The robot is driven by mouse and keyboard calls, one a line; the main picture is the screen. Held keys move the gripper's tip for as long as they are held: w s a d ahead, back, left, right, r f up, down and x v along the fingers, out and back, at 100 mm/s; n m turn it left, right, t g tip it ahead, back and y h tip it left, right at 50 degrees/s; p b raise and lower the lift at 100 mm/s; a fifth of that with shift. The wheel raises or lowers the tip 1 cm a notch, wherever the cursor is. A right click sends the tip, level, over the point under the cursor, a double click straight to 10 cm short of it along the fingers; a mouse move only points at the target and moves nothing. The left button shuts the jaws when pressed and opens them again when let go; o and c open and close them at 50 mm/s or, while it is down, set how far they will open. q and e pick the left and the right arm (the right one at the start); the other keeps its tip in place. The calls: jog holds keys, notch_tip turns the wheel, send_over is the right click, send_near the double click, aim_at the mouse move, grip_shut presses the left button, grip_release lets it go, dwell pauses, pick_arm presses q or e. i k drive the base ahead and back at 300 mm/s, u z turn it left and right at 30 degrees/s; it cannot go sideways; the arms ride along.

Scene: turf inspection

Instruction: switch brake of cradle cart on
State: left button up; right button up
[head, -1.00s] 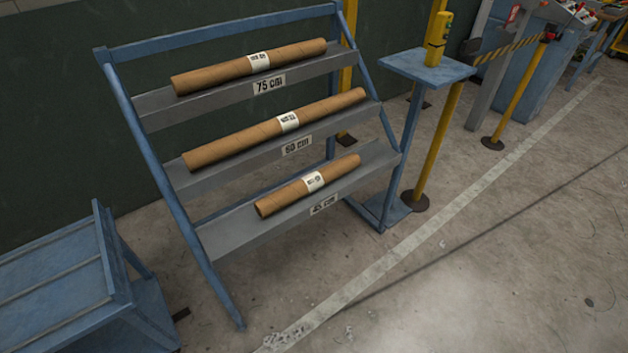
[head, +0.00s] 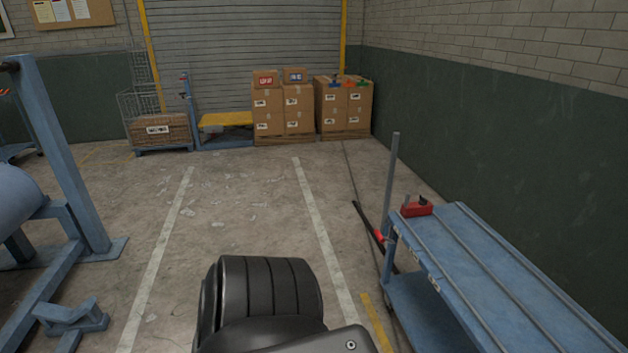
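A blue cart (head: 470,262) with grey rails along its top stands at the right, and I take it to be the cradle cart. A small red box (head: 417,208) with a short grey upright piece sits at its far end. A dark bar with a red part (head: 379,236) slants out low from the same end, beside a grey upright post (head: 391,185). I cannot tell which of these is the brake, or how it is set. Neither gripper shows; only a black part of my own arm is at the bottom middle.
Stacked cartons (head: 285,107) stand on pallets before a roller shutter (head: 245,45). A wire cage (head: 150,110) is to their left. A blue frame (head: 65,165) holding a large roll stands at left. The marked floor (head: 235,205) between is mostly clear.

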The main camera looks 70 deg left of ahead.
aim_at(382, 238)
jog(key=u, duration=0.7)
jog(key=i, duration=1.1)
jog(key=u, duration=2.8)
